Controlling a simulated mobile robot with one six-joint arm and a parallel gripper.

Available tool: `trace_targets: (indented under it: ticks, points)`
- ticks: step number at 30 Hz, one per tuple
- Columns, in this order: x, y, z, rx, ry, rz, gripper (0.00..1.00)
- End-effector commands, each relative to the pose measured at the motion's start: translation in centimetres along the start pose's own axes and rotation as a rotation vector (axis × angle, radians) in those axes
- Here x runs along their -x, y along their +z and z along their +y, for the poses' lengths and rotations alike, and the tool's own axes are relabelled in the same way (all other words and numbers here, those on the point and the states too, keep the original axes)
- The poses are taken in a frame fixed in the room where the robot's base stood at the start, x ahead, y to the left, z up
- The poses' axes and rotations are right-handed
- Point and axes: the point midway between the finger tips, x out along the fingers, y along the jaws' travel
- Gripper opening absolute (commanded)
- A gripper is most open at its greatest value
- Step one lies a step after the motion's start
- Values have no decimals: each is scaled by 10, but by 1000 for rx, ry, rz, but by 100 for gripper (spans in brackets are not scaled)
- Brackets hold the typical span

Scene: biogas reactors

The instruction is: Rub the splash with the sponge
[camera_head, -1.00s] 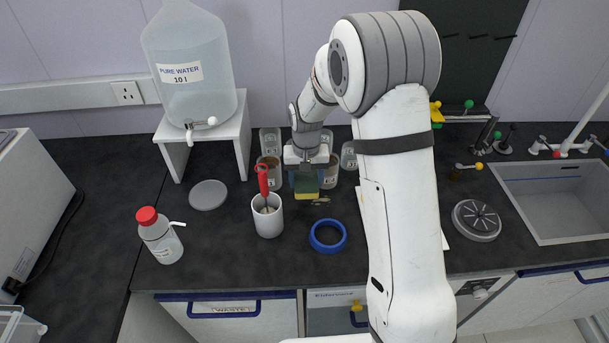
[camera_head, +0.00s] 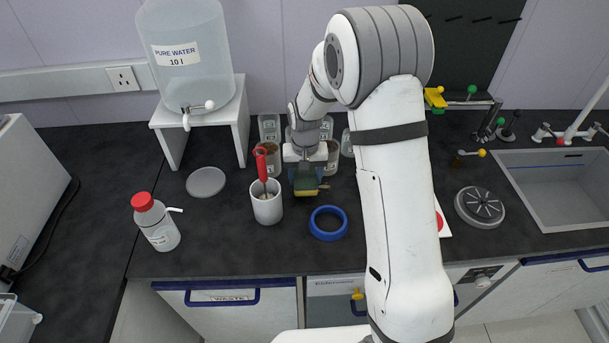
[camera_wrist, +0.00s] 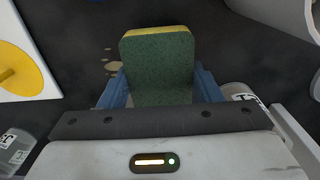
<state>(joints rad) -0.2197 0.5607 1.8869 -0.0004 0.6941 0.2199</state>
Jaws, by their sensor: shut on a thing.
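My gripper (camera_head: 305,180) is shut on the sponge (camera_head: 307,182), which has a green face and a yellow layer. In the wrist view the sponge (camera_wrist: 158,62) sits between the blue fingers of my gripper (camera_wrist: 155,88), its green side facing the camera. The splash (camera_wrist: 113,67) shows in the wrist view as a few small tan spots on the dark worktop, just left of the sponge. In the head view a bit of the splash (camera_head: 324,187) shows right beside the sponge. I cannot tell whether the sponge touches the worktop.
A white cup (camera_head: 267,203) with a red-handled tool stands close left of my gripper. A blue ring (camera_head: 328,223) lies in front. Several jars stand behind, including one jar (camera_head: 333,158). A wash bottle (camera_head: 156,222) and grey disc (camera_head: 206,182) are further left.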

Motion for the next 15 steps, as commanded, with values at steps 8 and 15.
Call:
trace_targets:
  ticks: [8, 15]
  points:
    - [-4, 0, 0, 1, 0, 0, 40]
    - [-9, 0, -1, 1, 0, 0, 40]
